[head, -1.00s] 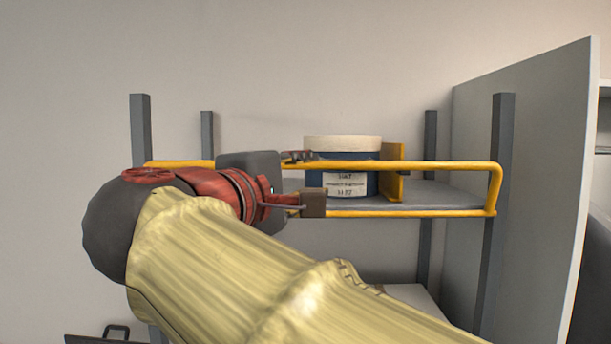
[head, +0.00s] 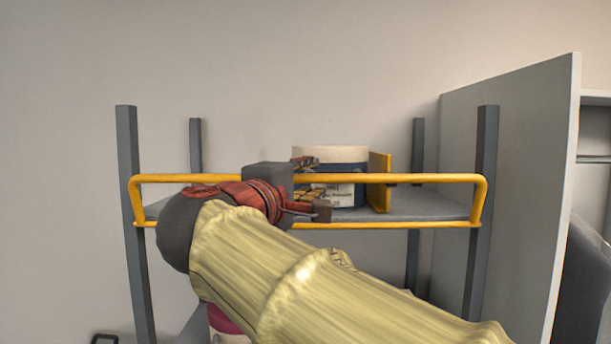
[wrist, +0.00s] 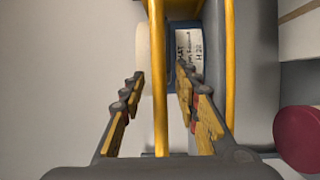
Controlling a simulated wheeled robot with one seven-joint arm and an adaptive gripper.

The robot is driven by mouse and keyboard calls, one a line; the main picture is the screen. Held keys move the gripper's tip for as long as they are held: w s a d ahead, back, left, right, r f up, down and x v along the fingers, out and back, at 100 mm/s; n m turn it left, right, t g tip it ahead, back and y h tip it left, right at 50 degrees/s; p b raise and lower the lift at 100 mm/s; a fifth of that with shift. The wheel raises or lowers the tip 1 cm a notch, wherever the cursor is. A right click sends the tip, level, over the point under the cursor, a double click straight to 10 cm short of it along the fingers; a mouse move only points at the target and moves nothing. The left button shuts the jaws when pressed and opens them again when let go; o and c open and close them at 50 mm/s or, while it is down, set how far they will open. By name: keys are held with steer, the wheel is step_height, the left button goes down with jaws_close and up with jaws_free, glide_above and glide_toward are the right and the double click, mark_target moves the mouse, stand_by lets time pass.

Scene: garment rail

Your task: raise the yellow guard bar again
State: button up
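The yellow guard bar (head: 400,179) is a long loop across the front of the shelf (head: 425,209). Its upper rail stands above the shelf edge and its lower rail runs along that edge. In the wrist view the upper rail (wrist: 159,100) passes between the fingers of my gripper (wrist: 160,72), with gaps visible on both sides. My wrist and arm hide part of the bar's left half.
A blue tub (head: 348,169) with a pale lid stands on the shelf behind the bar, beside an upright yellow plate (head: 380,182). Grey posts (head: 482,160) frame the shelf. A tall grey panel (head: 530,180) stands at right. A dark red round object (wrist: 298,138) is lower down.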

steer(key=shift+c, duration=1.4)
jaws_close()
